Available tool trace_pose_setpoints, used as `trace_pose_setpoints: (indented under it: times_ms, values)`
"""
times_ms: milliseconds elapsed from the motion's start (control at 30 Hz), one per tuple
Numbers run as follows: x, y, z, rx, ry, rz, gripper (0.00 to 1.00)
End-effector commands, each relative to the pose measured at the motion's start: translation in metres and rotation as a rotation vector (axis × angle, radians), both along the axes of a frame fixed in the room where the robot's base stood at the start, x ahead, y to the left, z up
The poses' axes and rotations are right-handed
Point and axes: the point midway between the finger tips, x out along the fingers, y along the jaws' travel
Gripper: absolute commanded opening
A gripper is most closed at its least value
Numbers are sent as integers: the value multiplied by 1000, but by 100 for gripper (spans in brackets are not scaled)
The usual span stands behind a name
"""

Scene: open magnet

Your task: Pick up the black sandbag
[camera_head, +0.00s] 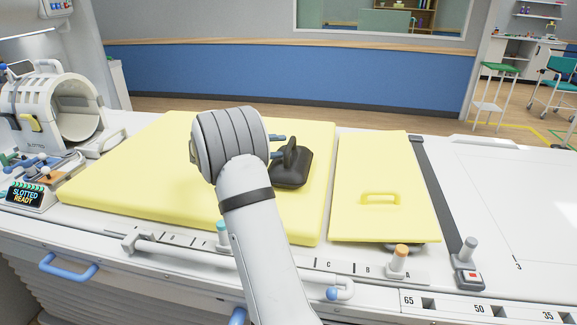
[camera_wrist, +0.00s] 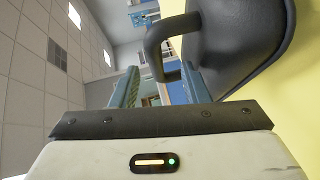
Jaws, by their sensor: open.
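The black sandbag (camera_head: 291,172) lies on the large yellow pad, right of my gripper, with a looped handle standing up on top. My gripper (camera_head: 278,146) has its blue-grey fingers pointing right at the handle. In the wrist view the sandbag (camera_wrist: 240,40) fills the upper right and its handle (camera_wrist: 158,48) arches just beyond the fingertips of my gripper (camera_wrist: 160,82). The fingers are apart. The handle's end lies close to or between the fingertips; I cannot tell if they touch it. My wrist hides part of the pad.
The large yellow pad (camera_head: 130,165) lies on the white table. A smaller yellow panel with a handle (camera_head: 385,220) lies to its right. A white ring-shaped coil (camera_head: 65,110) stands at left, beside a "SLOTTED READY" display (camera_head: 27,194). Pegs and rails line the front edge.

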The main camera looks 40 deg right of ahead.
Motion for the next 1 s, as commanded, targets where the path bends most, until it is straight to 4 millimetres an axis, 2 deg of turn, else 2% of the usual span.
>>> trace_pose_setpoints:
  times_ms: [333,600,1000]
  values:
    - [-10,-45,-2,2,1,-3,41]
    - [-11,-50,-3,2,1,-1,41]
    - [-11,-50,-3,2,1,-2,9]
